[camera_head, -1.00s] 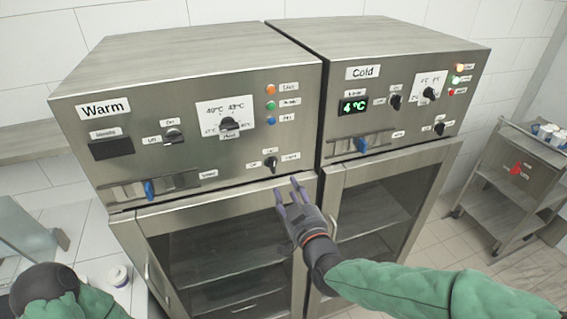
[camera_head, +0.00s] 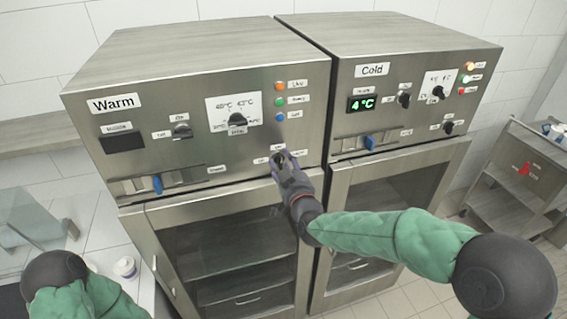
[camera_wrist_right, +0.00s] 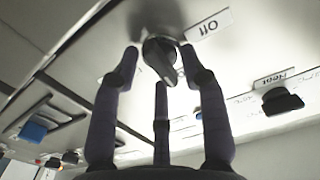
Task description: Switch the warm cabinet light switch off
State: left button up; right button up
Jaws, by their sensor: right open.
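The warm cabinet (camera_head: 250,75) stands on the left, with its label "Warm" at the top left of its panel. Its light switch is a black rotary knob at the panel's lower right; in the head view my right gripper (camera_head: 280,160) covers most of it. In the right wrist view the knob (camera_wrist_right: 160,55) sits between the open fingers of my right gripper (camera_wrist_right: 158,75), beside a label reading "Off". I cannot tell whether the fingers touch it. My left gripper is not in view; only part of the left arm shows at the lower left.
The warm panel also has a dial (camera_head: 237,119), another knob (camera_head: 181,131), coloured lamps (camera_head: 280,102) and a blue slider (camera_head: 157,184). The cold cabinet (camera_head: 400,60) stands directly to the right. A metal cart (camera_head: 510,190) is at far right. A small white jar (camera_head: 125,267) is at lower left.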

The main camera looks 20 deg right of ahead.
grip_shut()
